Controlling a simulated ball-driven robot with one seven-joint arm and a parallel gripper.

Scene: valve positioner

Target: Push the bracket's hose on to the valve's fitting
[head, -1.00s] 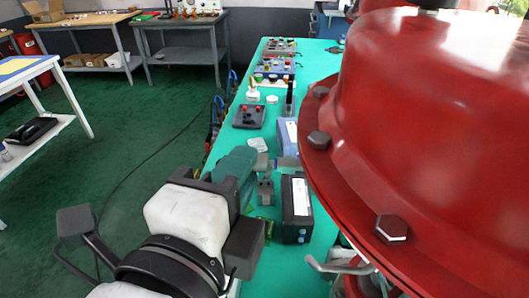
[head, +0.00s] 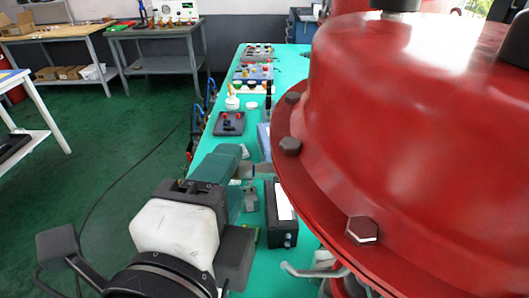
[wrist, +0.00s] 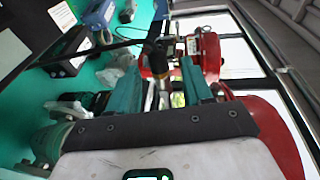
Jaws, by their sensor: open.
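My gripper (wrist: 160,68) is open in the wrist view, its two teal fingers apart. A dark, upright piece with a brownish end (wrist: 156,58) shows between or beyond the fingertips; I cannot tell whether it is the hose or whether it lies within the jaws. The valve's large red domed housing (head: 410,130) fills the right of the head view, and red valve parts (wrist: 203,52) show beyond the fingers in the wrist view. In the head view my arm is at the lower left, with the teal gripper left of the dome. I cannot clearly make out the fitting or bracket.
A teal bench (head: 205,152) runs away from me, with a black box (head: 280,228) close by the dome's flange. A bent grey handle (head: 312,270) is below the flange. Green floor lies open at left.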

